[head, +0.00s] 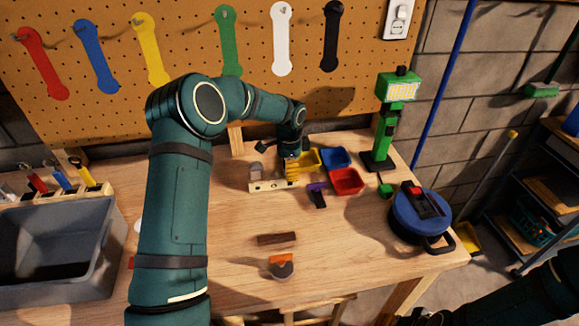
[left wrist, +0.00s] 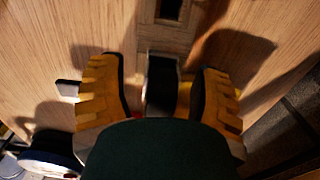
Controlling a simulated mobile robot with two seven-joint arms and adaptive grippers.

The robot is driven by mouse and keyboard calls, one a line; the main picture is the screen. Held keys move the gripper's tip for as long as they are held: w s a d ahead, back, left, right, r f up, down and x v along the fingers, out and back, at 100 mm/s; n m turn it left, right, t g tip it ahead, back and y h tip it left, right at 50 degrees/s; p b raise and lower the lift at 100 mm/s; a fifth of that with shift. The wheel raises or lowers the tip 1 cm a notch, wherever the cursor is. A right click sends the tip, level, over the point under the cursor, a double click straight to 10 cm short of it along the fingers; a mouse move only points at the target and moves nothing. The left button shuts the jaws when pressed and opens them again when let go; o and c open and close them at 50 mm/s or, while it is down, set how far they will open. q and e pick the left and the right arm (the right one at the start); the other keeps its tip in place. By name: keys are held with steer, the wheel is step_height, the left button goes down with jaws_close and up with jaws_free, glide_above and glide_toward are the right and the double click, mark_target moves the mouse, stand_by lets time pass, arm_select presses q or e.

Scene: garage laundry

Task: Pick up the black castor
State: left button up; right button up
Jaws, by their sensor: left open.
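My left gripper (head: 291,168) is over the pale wooden rack (head: 268,186) at the back of the workbench, its yellow fingers pointing down. In the left wrist view the gripper (left wrist: 162,92) is open, with a black piece with a pale edge (left wrist: 161,84) between its fingers. This looks like the black castor, but its lower part is hidden by the gripper housing. I cannot tell whether the fingers touch it. In the head view the fingers hide it. A grey rounded piece (head: 255,171) stands at the rack's left end.
Yellow (head: 308,159), blue (head: 336,157) and red (head: 347,181) bins stand right of the rack. A purple-topped tool (head: 317,195) is close in front. An orange-and-dark piece (head: 281,267) and a brown block (head: 277,239) lie nearer. A grey tub (head: 60,240) stands left.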

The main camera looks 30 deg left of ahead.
arm_select(q)
jaws_close()
steer(key=shift+r, duration=0.1)
